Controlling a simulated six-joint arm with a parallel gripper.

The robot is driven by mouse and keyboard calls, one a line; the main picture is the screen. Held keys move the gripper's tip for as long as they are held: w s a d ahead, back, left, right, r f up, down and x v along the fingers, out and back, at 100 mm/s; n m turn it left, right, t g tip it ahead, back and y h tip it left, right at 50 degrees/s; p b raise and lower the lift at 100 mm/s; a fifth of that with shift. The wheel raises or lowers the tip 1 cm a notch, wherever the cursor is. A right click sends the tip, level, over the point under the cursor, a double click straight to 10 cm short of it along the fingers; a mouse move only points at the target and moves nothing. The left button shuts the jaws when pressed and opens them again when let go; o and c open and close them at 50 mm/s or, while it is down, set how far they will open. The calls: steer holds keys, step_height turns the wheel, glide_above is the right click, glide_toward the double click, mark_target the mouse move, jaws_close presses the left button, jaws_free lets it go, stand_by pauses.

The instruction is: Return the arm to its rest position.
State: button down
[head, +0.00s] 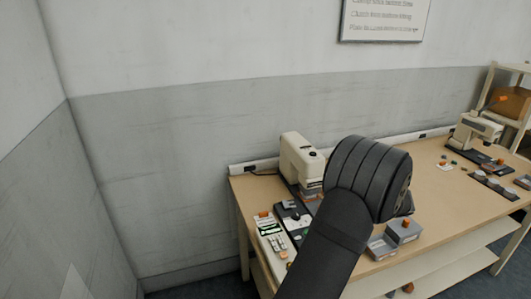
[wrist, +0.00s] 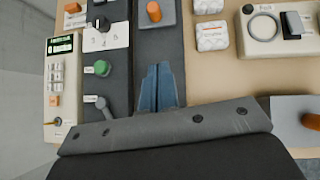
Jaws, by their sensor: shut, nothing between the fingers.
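My gripper (wrist: 158,70) shows in the wrist view as two blue fingers, closed together with nothing between them. It is over a dark strip of the bench equipment, below an orange cylinder (wrist: 154,12). In the head view my black arm reaches up from the bottom over the table (head: 440,160), and its wrist hides the gripper.
A cream machine (head: 298,155) stands at the table's left end. A control box (wrist: 62,80) and a panel with a green button (wrist: 102,68) lie left of my fingers. White packs (wrist: 212,36) lie to the right. A second machine (head: 474,132) stands farther right.

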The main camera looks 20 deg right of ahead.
steer(key=x, duration=0.8)
steer(key=shift+w+f, duration=0.3)
steer(key=w, duration=0.2)
steer(key=w+f, duration=0.1)
steer(key=shift+w+a, duration=0.3)
steer(key=shift+w+a+r, duration=0.1)
steer(key=shift+w, duration=0.6)
steer(key=c, duration=2.2)
jaws_free()
